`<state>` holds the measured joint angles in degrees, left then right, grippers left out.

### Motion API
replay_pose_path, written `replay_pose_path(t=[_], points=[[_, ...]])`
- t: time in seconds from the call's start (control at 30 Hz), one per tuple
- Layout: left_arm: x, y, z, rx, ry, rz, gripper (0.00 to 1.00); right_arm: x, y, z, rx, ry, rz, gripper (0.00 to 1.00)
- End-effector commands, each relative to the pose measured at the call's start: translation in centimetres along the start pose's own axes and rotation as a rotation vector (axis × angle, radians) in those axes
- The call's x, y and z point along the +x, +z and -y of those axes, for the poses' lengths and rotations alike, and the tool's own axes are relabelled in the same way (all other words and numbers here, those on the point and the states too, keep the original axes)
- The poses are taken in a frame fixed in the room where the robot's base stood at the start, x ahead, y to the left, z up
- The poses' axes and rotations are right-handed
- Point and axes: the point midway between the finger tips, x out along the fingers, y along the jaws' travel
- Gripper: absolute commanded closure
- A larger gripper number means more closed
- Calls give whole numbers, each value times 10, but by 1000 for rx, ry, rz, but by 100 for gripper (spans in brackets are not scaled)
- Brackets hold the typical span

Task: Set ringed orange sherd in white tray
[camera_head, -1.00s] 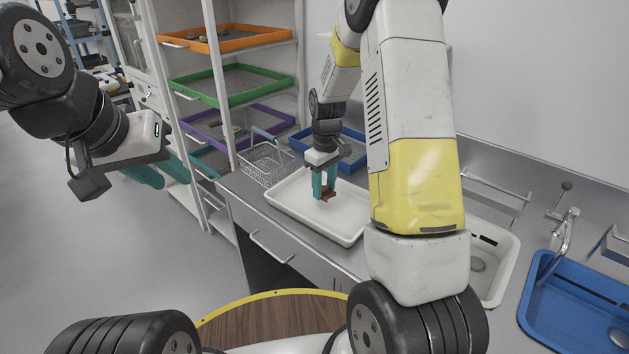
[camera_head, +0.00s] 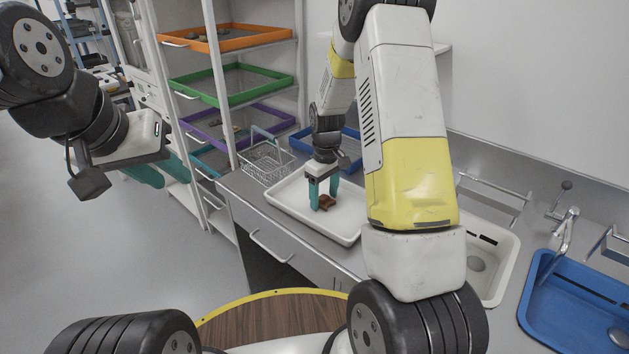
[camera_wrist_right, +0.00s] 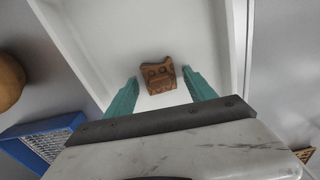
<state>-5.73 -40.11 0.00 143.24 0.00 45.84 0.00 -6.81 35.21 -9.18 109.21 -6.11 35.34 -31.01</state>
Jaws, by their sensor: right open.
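The ringed orange sherd (camera_head: 327,202) lies in the white tray (camera_head: 286,205) on the counter. In the right wrist view the sherd (camera_wrist_right: 158,76) is brown-orange with ring marks and rests on the floor of the white tray (camera_wrist_right: 216,38). My right gripper (camera_head: 324,203) is open over the tray. Its teal fingers (camera_wrist_right: 162,88) stand apart on either side of the sherd's near edge, with gaps to it. My left gripper (camera_head: 166,178) is at the left, away from the counter, with teal fingers partly hidden behind its own wrist; their opening is unclear.
A wire basket (camera_head: 264,160) and a blue tray (camera_head: 352,146) stand behind the white tray. Shelves with orange (camera_head: 226,38), green (camera_head: 232,84) and purple (camera_head: 214,127) trays rise at the back left. A sink and a blue basin (camera_head: 575,305) are at the right.

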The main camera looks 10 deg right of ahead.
Motion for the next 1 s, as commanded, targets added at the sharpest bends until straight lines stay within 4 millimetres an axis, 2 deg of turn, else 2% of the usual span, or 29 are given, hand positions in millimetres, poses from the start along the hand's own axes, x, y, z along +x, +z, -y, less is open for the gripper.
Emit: replay_pose_path(t=[0.17, 0.6, 0.83, 0.93, 1.0], points=[[0, 0, 0, 0, 0, 0, 69, -12, -1, 0, 0, 1, -2, 36], [0, 0, 0, 0, 0, 0, 69, -100, -1, 0, -1, 3, -4, 36], [0, 0, 0, 0, 0, 0, 69, -124, 0, 1, 3, 1, -6, 36], [0, 0, 0, 0, 0, 0, 69, -141, 7, 6, 29, 4, -32, 36], [0, 0, 0, 0, 0, 0, 69, -162, 17, 13, 65, 7, -70, 36]])
